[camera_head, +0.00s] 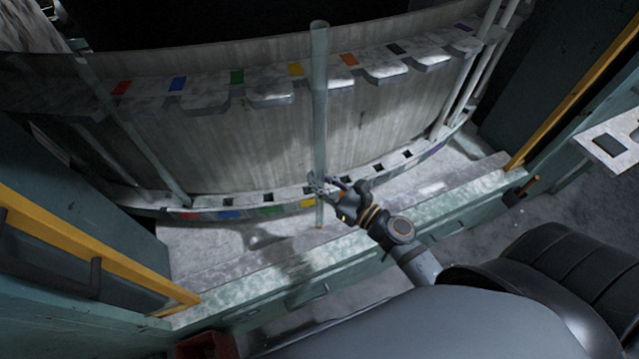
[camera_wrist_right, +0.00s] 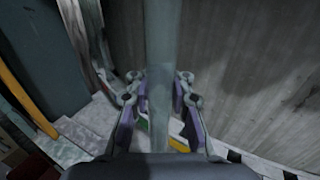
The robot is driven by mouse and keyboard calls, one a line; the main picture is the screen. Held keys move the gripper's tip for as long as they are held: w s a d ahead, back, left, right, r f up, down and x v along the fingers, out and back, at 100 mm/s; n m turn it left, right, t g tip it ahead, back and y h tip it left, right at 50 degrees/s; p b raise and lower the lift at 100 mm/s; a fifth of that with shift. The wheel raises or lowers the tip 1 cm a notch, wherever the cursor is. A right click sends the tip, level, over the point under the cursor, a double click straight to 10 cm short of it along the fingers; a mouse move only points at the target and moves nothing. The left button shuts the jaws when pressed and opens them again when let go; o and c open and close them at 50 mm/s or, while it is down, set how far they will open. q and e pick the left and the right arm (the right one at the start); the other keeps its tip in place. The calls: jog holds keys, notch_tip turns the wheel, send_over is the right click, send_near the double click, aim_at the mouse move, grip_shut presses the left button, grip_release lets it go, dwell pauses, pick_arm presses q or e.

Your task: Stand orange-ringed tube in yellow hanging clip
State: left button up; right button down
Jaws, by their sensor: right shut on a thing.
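My right gripper (camera_head: 326,184) is shut on a long, clear glass tube (camera_head: 319,100), holding it low on its length. The tube stands nearly upright in front of the curved wall, with a small orange-yellow spot at its lower end. In the wrist view, the tube (camera_wrist_right: 161,60) runs between the two fingers (camera_wrist_right: 159,95). The yellow mark of the hanging clip (camera_head: 295,69) is on the upper rail, just left of the tube's upper part. I cannot tell whether the tube touches the clip. A lower yellow mark (camera_head: 308,203) lies beside the tube's foot. My left gripper is not in view.
The upper rail carries red (camera_head: 121,88), blue (camera_head: 178,83), green (camera_head: 237,77) and orange (camera_head: 348,59) marks beside grey clips. Other tubes stand at the left (camera_head: 135,140) and right (camera_head: 463,75). A pale ledge (camera_head: 290,262) runs in front; yellow rails (camera_head: 90,245) flank it.

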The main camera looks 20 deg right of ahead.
jog(key=shift+w+d, duration=0.75)
jog(key=shift+w, duration=6.6)
notch_tip(320, 180, down, 7)
jog(key=b, duration=0.6)
jog(key=shift+r, duration=0.1)
jog(key=c, duration=1.1)
grip_release()
jog(key=shift+s, duration=0.15)
jog(key=v, duration=1.2)
